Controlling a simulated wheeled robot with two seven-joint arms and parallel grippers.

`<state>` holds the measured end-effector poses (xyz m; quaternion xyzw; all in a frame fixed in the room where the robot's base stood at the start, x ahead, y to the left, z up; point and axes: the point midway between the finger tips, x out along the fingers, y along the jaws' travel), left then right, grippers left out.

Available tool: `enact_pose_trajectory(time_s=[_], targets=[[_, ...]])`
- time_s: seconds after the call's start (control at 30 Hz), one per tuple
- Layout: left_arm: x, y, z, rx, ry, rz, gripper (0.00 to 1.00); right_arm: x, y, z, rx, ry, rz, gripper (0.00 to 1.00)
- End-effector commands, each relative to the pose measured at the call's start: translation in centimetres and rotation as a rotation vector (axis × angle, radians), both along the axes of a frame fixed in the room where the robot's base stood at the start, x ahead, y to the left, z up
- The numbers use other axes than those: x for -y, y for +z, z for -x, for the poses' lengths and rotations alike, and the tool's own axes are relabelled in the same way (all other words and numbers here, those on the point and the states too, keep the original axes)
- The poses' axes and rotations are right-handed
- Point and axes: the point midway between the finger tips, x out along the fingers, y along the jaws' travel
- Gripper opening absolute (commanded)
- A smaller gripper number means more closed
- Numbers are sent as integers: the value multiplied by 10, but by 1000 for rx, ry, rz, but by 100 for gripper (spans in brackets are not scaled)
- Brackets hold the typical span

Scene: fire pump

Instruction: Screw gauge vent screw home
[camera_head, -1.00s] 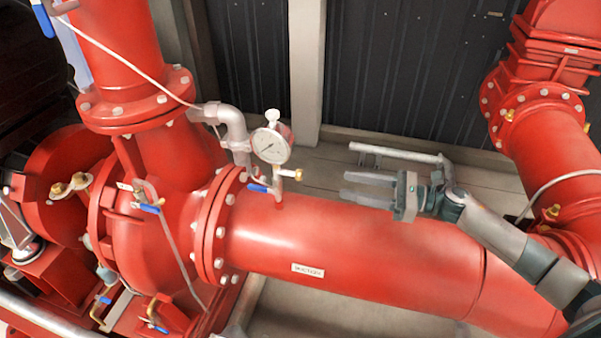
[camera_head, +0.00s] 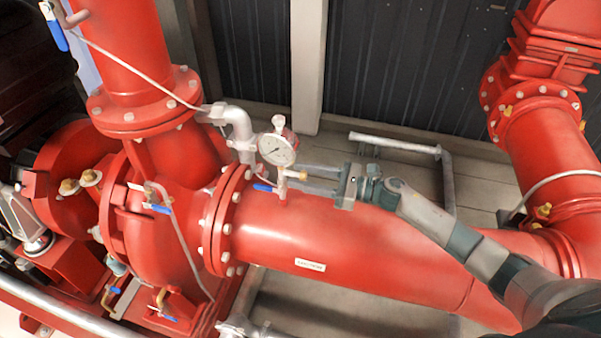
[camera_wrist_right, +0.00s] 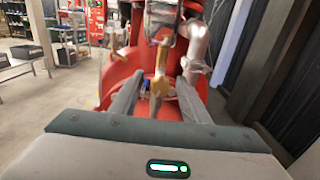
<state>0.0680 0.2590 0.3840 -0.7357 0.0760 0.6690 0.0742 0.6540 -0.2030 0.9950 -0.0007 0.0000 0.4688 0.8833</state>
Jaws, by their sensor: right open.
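The round white-faced pressure gauge (camera_head: 277,149) stands on a short stem above the red horizontal pipe. The small brass vent screw (camera_head: 303,176) sticks out to the right from the gauge's stem fitting. My right gripper (camera_head: 306,180) is open, with its two fingers pointing left and their tips beside the screw. In the wrist view a brass piece (camera_wrist_right: 158,85) lies between the two open fingers (camera_wrist_right: 158,95), with gaps on both sides; I cannot tell whether either finger touches it. My left gripper is not in view.
A blue valve handle (camera_head: 262,187) sits just left of the gauge stem. The red pipe (camera_head: 340,235) runs close below my right gripper. A grey tubular frame (camera_head: 395,143) stands behind my arm. A bolted flange (camera_head: 222,222) is to the left.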

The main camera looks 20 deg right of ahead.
Motion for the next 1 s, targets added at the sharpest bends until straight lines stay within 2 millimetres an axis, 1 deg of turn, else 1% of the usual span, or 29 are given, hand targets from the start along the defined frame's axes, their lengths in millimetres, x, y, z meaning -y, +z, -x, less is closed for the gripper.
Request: enact_pose_trajectory(time_s=[0.27,0.3,0.37,0.4,0.43,1.0], targets=[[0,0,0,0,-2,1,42,0,0,-1,0,0,0,42],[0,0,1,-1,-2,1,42,0,0,-1,0,0,0,33],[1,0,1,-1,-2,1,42,0,0,0,0,0,0,18],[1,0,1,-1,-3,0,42,0,0,0,0,1,0,9],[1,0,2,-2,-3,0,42,-1,0,0,0,1,0,2],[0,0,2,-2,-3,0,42,-2,-2,1,-7,4,-4,1]])
